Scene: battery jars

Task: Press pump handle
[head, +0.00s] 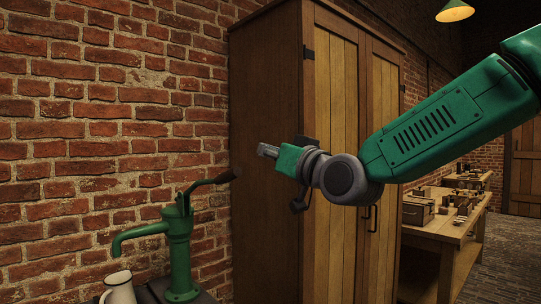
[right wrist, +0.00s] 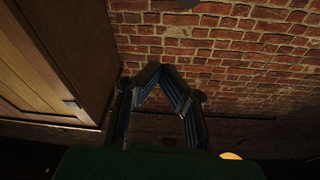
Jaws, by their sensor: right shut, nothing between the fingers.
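A green hand pump (head: 179,252) stands at the lower left in the head view, its spout toward the left. Its dark pump handle (head: 207,185) slants up to the right and ends in a rounded grip at about the cabinet's edge. My right gripper (head: 262,150) is shut and empty, above and to the right of the handle's end, apart from it in the picture. In the right wrist view its fingers (right wrist: 160,72) meet at the tips with nothing between them. The pump does not show clearly in that view. My left gripper is not in view.
A cream jug (head: 119,289) stands under the spout on a dark stand. A tall wooden cabinet (head: 265,160) stands behind my right arm, beside the brick wall (head: 90,120). A workbench (head: 445,228) with small items stands at the right.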

